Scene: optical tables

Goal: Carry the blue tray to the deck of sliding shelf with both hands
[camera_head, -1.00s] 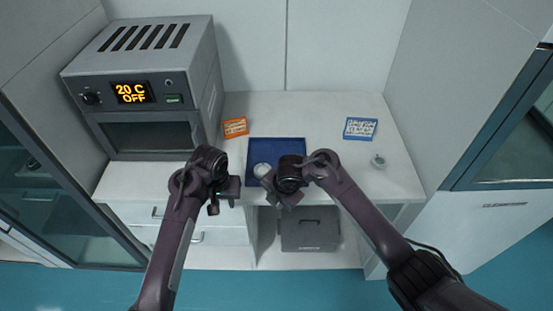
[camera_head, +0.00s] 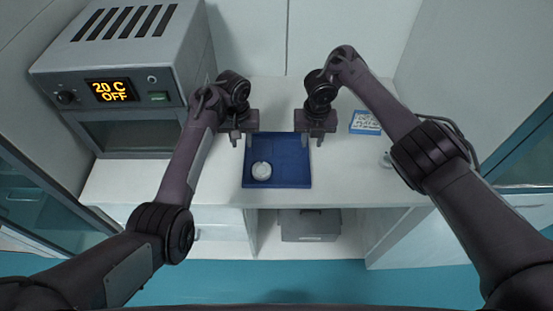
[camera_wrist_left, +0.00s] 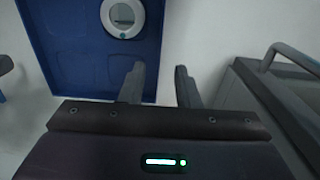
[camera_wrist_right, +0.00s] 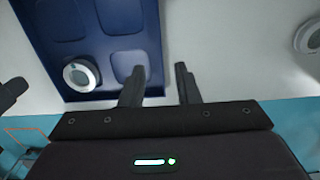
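The blue tray (camera_head: 290,168) lies on the white bench top near its front edge, with a round white-rimmed dish (camera_head: 261,171) inside. My left gripper (camera_head: 239,138) is at the tray's left side, toward its far corner. In the left wrist view its open fingers (camera_wrist_left: 160,82) stand apart, one over the tray and one outside, with the side wall between. My right gripper (camera_head: 316,138) is at the tray's right side. In the right wrist view its fingers (camera_wrist_right: 158,82) are likewise apart on either side of the wall. No sliding shelf is clearly identifiable.
A grey oven (camera_head: 122,80) reading "20 C OFF" stands at the left, close to my left arm. A grey box (camera_head: 310,225) sits in the open compartment below the bench.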

